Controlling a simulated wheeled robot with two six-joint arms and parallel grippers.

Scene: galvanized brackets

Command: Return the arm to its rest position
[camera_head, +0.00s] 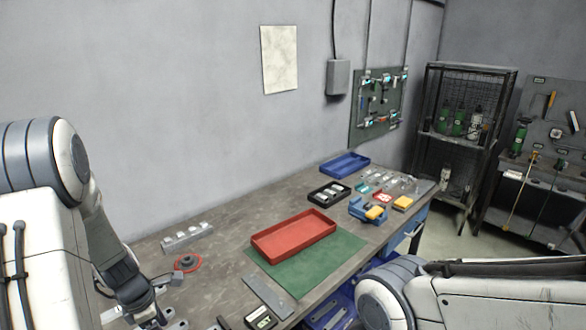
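My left arm comes down along the left edge, and its gripper (155,318) is low over the near left part of the grey workbench (222,243). Its fingers are small and partly cut off by the bottom edge, so I cannot tell whether they are open or shut. My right arm lies across the lower right corner; its gripper is out of view. A red tray (294,236) on a green mat (345,247) looks empty. A grey metal piece (187,237) lies near the wall, and a flat grey plate (268,297) lies at the mat's near left edge.
A black tray (314,196) with light pieces, a blue tray (344,165), a blue vise-like tool (366,211) and a yellow item (403,203) stand farther right. A shelf rack (427,130) stands behind.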

